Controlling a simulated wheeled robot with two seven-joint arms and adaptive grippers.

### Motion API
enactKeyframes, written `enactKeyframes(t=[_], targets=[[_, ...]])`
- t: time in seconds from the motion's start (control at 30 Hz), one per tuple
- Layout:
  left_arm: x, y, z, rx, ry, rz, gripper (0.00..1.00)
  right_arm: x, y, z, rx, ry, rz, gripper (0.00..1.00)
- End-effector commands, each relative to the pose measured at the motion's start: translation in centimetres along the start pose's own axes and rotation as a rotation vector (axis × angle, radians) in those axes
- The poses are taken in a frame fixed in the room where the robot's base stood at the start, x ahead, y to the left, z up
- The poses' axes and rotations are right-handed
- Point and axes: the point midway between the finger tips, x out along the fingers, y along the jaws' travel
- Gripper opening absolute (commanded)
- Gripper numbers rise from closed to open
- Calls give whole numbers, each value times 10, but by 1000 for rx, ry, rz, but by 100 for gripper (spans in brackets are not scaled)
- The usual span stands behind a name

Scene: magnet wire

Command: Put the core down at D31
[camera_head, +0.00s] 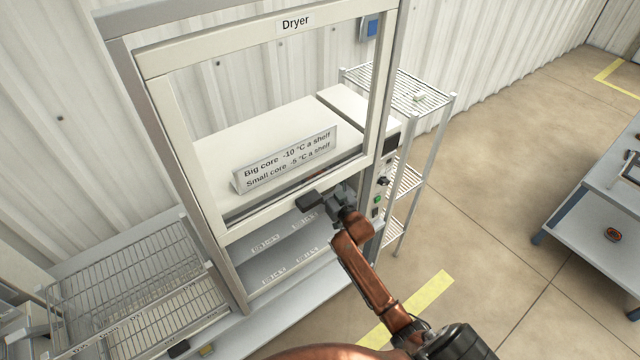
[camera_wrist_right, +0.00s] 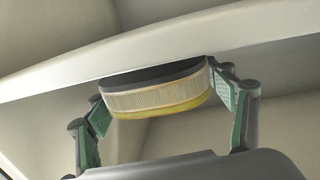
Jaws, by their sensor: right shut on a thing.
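My right gripper (camera_head: 332,202) is at the front of the dryer (camera_head: 185,140), just below the lower bar of its raised glass frame. In the right wrist view it is shut on the core (camera_wrist_right: 155,93), which sits between the two green-padded fingers. The core is round, with a dark band, a ribbed cream middle and a yellow band. In the head view I cannot make the core out. Below the bar, the dryer's shelves (camera_head: 250,268) carry several small labels, too small to read surely; I cannot tell which is D31. My left gripper is not in view.
A sign (camera_head: 286,160) about big and small cores stands behind the glass. A pale edge (camera_wrist_right: 60,85) crosses close to the core. Wire racks (camera_head: 130,290) stand left, a metal shelf unit (camera_head: 410,95) right, and a grey table (camera_head: 590,240) far right.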

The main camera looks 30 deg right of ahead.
Motion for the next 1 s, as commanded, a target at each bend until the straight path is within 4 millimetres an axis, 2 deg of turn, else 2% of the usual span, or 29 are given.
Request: enactKeyframes(t=[0.1, 0.5, 0.53, 0.77, 1.0], targets=[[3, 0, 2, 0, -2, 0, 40, 2, 0, 13, -1, 6, -1, 20], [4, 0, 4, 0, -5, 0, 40, 5, 2, 18, -2, 7, -1, 20], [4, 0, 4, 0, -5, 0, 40, 4, 2, 22, 0, -1, 0, 77], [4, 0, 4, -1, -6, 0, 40, 4, 2, 22, 0, -1, 0, 93], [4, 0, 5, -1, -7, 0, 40, 4, 2, 22, 0, -1, 0, 94]])
